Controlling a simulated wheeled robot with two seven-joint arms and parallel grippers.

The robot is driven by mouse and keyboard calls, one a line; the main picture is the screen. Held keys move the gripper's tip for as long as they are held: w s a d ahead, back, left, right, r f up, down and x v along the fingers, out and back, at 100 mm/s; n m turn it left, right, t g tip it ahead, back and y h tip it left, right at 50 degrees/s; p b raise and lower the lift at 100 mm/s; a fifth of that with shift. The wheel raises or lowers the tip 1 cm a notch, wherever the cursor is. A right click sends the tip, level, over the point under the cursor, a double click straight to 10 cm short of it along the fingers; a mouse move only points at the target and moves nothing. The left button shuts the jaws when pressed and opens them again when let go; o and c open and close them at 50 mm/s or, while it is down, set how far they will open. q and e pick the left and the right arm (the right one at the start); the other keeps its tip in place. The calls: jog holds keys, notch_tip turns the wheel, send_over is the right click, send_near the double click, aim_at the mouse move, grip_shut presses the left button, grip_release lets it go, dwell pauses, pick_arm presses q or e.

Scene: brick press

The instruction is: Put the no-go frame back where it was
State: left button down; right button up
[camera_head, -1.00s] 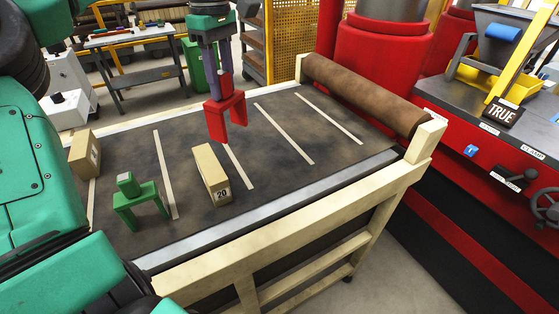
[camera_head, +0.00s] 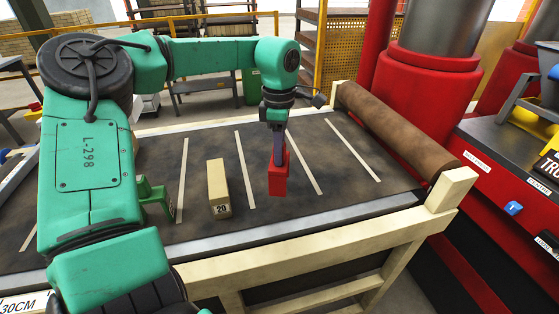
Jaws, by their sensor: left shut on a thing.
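The red no-go frame (camera_head: 278,178) is in my left gripper (camera_head: 279,148), whose fingers are shut on its top part. The frame is upright and seen nearly edge-on, so its opening is hidden. It is over the dark belt, right of the tan brick marked 20 (camera_head: 218,186) and apart from it. I cannot tell whether its lower end touches the belt. The green frame (camera_head: 155,196) stands left of the brick, partly hidden by my left arm. My right gripper is not in view.
The dark belt table (camera_head: 330,229) has pale strips across it and a brown roller (camera_head: 393,125) at its right end. Belt to the right of the red frame is clear. A red press (camera_head: 425,95) stands behind the roller. My left arm covers the left end of the belt.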

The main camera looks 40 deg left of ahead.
pick_arm(q)
jog(key=f, duration=0.3)
jog(key=shift+s+a+p, duration=0.1)
jog(key=shift+s+p, duration=0.1)
jog(key=shift+p, duration=0.1)
jog(key=shift+a+f, duration=0.15)
jog(key=shift+f, duration=0.4)
jog(key=c, duration=0.6)
grip_release()
jog(key=shift+r, duration=0.1)
jog(key=shift+c, duration=0.2)
jog(key=shift+o, duration=0.6)
jog(key=shift+r, duration=0.35)
notch_tip(320, 180, up, 11)
jog(key=shift+r+b, duration=0.1)
jog(key=shift+b, duration=0.7)
jog(key=shift+r, duration=0.25)
jog(key=shift+f, duration=0.15)
